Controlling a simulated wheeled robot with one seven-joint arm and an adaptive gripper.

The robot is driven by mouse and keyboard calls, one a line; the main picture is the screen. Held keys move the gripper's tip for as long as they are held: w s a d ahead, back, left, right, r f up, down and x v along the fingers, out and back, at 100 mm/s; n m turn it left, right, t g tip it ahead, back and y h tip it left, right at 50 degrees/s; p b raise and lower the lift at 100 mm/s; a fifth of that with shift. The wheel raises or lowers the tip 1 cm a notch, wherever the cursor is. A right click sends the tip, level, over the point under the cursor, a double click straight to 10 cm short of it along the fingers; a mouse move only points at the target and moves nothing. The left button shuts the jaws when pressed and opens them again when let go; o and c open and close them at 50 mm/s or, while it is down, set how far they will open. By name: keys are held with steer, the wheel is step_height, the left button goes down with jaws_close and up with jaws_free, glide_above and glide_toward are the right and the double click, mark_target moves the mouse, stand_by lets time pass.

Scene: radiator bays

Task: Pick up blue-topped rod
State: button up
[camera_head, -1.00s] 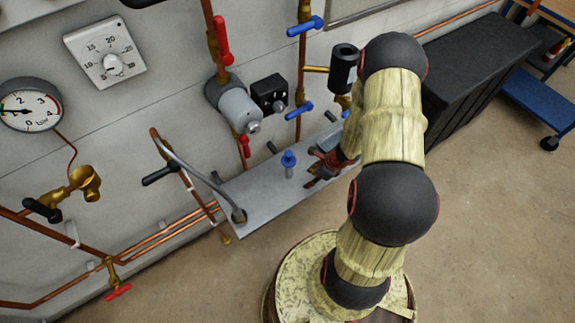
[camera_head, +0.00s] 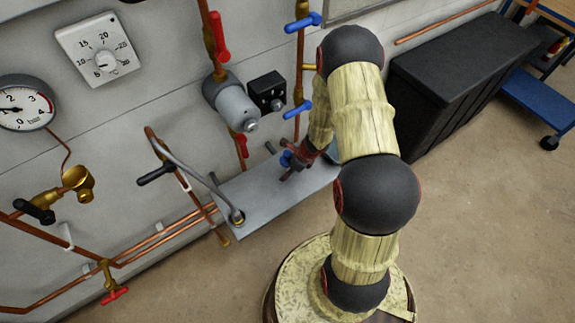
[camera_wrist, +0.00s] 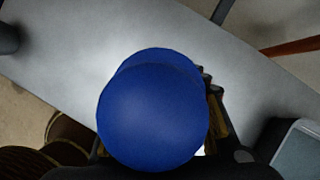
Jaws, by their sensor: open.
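The blue-topped rod (camera_head: 285,158) stands on the grey shelf below the wall pipes, partly hidden by my gripper in the head view. In the wrist view its round blue top (camera_wrist: 152,112) fills the middle, close to the camera, and hides the shaft below. My gripper (camera_head: 291,170) is open at the rod, low over the shelf. In the wrist view a dark and brass-coloured finger (camera_wrist: 216,115) shows just right of the blue top. The other finger is mostly hidden behind it. I cannot tell whether the fingers touch the rod.
The grey shelf (camera_head: 255,192) is bare left of the rod, up to a bent grey pipe (camera_head: 212,188). A grey cylinder (camera_head: 235,105), a black box (camera_head: 267,92) and valves with blue handles (camera_head: 298,108) are on the wall behind. A black chest (camera_head: 450,85) stands right.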

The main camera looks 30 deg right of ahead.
steer(key=shift+r, duration=0.1)
steer(key=shift+c, duration=0.4)
jaws_close()
